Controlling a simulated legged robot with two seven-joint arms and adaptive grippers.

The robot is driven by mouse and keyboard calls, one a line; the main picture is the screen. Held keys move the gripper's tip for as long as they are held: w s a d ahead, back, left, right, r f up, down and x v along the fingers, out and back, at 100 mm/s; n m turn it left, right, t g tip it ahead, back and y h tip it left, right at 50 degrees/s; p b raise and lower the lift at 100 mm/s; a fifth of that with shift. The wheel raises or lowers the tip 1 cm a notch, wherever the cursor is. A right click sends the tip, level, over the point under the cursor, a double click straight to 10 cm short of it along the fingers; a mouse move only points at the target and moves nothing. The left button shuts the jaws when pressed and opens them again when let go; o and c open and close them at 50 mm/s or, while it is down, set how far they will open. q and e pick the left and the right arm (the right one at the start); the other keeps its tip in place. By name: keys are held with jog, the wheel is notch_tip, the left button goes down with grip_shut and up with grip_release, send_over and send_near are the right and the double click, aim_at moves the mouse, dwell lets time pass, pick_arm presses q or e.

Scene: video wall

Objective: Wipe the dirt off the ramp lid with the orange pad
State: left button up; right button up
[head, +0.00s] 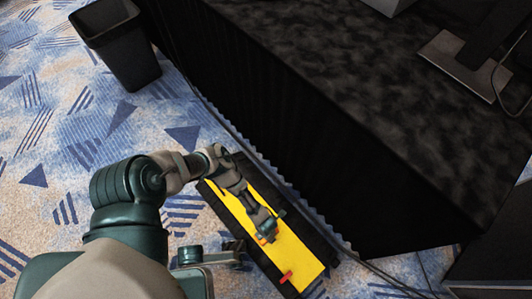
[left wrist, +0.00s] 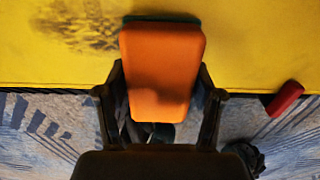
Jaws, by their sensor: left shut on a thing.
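The yellow ramp lid (head: 300,257) lies on the floor with black edging along its sides, and it fills the top of the left wrist view (left wrist: 260,45). A dark smudge of dirt (left wrist: 82,30) shows on the lid, left of the pad. My left gripper (head: 268,229) is over the lid, its two fingers shut on the sides of the orange pad (left wrist: 162,70). The pad has a dark teal strip at its far edge. Its underside is hidden, so I cannot tell whether it touches the lid.
A red block (head: 286,277) sits at the lid's near edge. A black-draped table (head: 330,130) stands close along the lid's far side. A dark bin (head: 118,45) stands at the upper left. Cables run along the table's foot. Patterned carpet (head: 60,170) is open at the left.

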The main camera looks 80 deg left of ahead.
pick_arm(q)
jog(key=shift+f, duration=0.8)
